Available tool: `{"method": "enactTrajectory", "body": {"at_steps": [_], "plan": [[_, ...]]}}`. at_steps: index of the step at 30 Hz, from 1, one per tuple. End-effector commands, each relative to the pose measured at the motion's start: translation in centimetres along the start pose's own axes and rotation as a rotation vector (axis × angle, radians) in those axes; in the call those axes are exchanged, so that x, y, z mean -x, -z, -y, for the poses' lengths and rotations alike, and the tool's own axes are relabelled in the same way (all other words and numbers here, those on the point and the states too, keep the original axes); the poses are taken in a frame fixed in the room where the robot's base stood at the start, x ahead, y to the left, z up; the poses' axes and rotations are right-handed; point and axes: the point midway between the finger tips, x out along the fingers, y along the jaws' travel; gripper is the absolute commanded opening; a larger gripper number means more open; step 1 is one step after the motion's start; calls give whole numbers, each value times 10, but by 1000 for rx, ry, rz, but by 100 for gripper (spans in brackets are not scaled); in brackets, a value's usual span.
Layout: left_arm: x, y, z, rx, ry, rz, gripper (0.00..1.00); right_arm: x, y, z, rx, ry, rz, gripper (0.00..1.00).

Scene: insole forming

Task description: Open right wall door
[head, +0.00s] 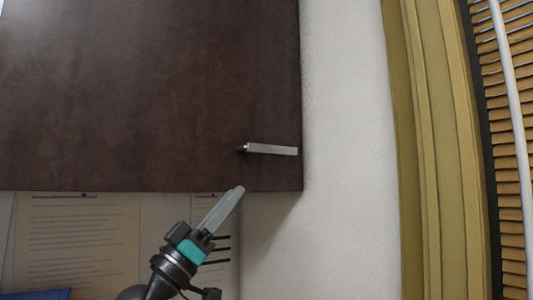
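A dark brown cabinet door (150,90) fills the upper left of the head view and looks closed. A short silver bar handle (272,149) sits near its lower right corner. My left gripper (232,196) is below the handle and a little to its left, pointing up and right. Its fingertips overlap the door's lower edge in the picture and appear apart from the handle. The fingers look close together, with no object seen between them. My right gripper is not in view.
A white wall (345,150) is right of the cabinet, then a yellow-brown frame (440,150) and slatted blinds (507,130) with a pale pole. Below the cabinet are papers with printed lines (80,240) and a blue item (40,294) at the lower left.

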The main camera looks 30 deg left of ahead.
Motion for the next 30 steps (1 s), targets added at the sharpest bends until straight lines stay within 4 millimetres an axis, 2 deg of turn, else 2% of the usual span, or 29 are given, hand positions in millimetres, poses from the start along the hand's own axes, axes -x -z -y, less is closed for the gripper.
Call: {"method": "enactTrajectory", "body": {"at_steps": [1,5,16,22,30], "plan": [[-12,4,-1,3,-1,-1,27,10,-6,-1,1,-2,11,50],[-38,4,-2,2,-1,-2,27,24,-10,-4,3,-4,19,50],[-108,2,-1,2,-1,0,27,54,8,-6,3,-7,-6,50],[-128,0,-1,1,0,2,27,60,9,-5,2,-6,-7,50],[-133,-1,0,1,0,2,27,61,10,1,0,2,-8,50]]}}
